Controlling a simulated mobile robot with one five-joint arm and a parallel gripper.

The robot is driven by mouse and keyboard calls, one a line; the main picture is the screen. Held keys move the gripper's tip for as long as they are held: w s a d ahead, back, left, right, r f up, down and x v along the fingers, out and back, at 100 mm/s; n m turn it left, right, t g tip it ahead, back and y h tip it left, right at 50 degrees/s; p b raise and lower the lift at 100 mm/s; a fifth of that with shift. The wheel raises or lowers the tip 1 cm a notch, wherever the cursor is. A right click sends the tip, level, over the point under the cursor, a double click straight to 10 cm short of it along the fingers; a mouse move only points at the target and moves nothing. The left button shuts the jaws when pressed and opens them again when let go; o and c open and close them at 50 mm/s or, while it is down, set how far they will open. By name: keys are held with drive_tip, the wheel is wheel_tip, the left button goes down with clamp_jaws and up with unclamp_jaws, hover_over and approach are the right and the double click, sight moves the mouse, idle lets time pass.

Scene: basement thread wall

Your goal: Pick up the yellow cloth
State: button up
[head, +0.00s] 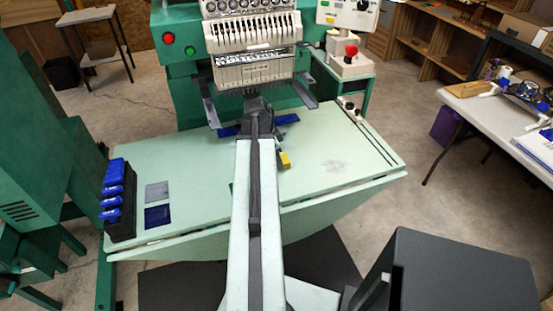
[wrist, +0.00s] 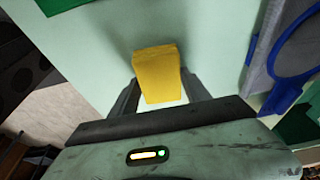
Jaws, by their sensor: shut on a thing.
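The yellow cloth (wrist: 157,75) is a small folded block between the two fingers of my gripper (wrist: 158,95) in the wrist view. The fingers are shut on it, one on each side. In the head view a small part of the yellow cloth (head: 285,160) shows just right of my arm, over the pale green table (head: 330,150). My arm hides the rest of it and the fingers in that view. I cannot tell for sure whether the cloth touches the table.
The green embroidery machine (head: 250,70) stands behind the table. A blue piece (head: 287,119) lies near its base. A black rack with blue items (head: 117,190) and a dark blue patch (head: 158,216) are at left.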

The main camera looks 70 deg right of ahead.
wheel_tip(320, 180, up, 10)
drive_tip(key=p, duration=0.9)
drive_tip(key=o, duration=0.7)
drive_tip(key=c, duration=0.5)
drive_tip(key=shift+w, duration=0.1)
drive_tip(key=shift+c, duration=0.3)
